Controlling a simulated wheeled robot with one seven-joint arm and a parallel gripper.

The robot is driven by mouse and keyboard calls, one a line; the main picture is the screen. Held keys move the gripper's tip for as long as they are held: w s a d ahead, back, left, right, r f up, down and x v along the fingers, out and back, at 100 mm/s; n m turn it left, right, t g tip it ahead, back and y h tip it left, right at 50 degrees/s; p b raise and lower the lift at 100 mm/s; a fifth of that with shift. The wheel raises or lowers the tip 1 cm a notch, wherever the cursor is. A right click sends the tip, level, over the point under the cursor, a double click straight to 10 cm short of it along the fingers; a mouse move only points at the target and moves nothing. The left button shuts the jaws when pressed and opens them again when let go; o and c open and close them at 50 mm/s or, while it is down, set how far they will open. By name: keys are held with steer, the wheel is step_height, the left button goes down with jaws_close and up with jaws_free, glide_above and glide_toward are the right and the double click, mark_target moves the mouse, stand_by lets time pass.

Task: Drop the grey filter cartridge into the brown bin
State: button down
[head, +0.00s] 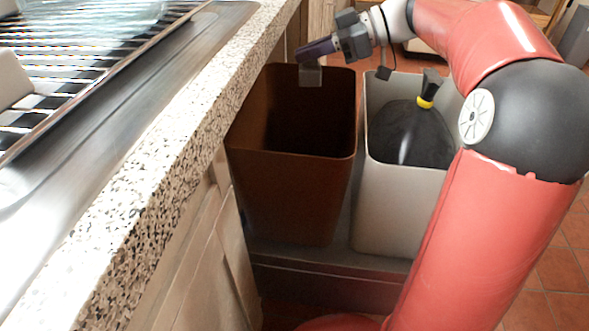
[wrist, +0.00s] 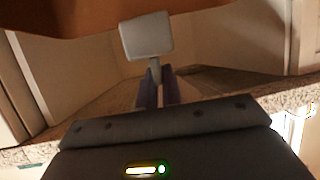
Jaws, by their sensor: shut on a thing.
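The grey filter cartridge (head: 310,77) hangs from the tips of my gripper (head: 303,52) in the head view. In the wrist view the cartridge (wrist: 147,37) is a pale grey block just past the dark fingers of my gripper (wrist: 158,84), which are shut on its narrow stem. The brown bin (head: 290,200) stands upright and open, with a dark inside. In the head view the cartridge overlaps the bin's far rim; its exact height above the rim is hard to tell. The bin's floor is too dark to make out.
A pale grey bin (head: 395,215) with a black bag (head: 410,135) tied in yellow stands right of the brown bin. A speckled counter edge (head: 150,170) runs along the left, with a metal rack (head: 70,55) on it. Tiled floor shows at right.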

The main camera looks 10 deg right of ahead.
steer(key=c, duration=1.5)
jaws_free()
steer(key=v, duration=0.7)
steer(key=shift+d+p, duration=0.3)
steer(key=shift+d, duration=0.1)
steer(key=shift+r, duration=0.1)
